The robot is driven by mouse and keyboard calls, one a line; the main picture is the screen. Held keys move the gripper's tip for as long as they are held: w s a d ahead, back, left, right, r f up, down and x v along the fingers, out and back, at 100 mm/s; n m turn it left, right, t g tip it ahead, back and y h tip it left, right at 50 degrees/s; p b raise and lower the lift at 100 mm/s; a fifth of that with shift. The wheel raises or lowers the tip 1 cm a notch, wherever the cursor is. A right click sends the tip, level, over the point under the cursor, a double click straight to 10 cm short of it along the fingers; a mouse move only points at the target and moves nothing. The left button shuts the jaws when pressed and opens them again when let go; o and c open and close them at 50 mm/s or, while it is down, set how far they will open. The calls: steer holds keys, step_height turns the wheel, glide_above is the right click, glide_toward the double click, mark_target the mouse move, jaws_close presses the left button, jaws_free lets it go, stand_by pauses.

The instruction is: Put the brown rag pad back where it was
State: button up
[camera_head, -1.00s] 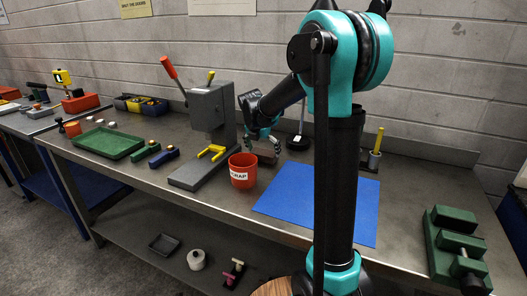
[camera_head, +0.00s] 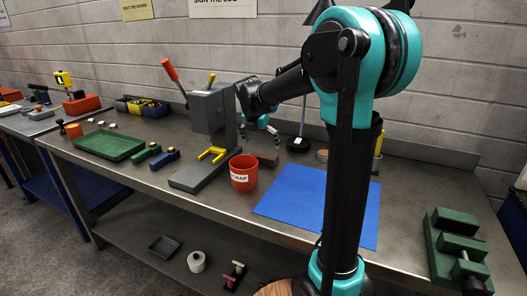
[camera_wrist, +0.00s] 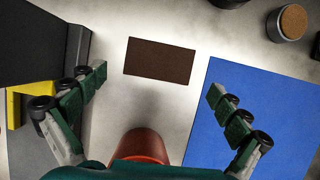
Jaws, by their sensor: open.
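The brown rag pad (camera_wrist: 160,60) lies flat on the metal bench in the wrist view, between the grey press and the blue mat (camera_wrist: 255,125). In the head view the pad (camera_head: 266,158) shows just behind the red scrap cup (camera_head: 243,172). My gripper (camera_wrist: 157,84) is open, its two green-padded fingers spread wide with nothing between them. The pad lies beyond the fingertips, apart from them.
The grey press (camera_head: 207,115) with its yellow fork stands left of the cup. A cork-topped round pot (camera_wrist: 292,20) and a dark round base (camera_head: 298,145) stand at the back. A green tray (camera_head: 108,145) lies left; a green vise (camera_head: 455,250) is at the right front.

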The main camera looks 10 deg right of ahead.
steer(key=v, duration=0.6)
steer(key=shift+s, duration=0.15)
stand_by(1.3)
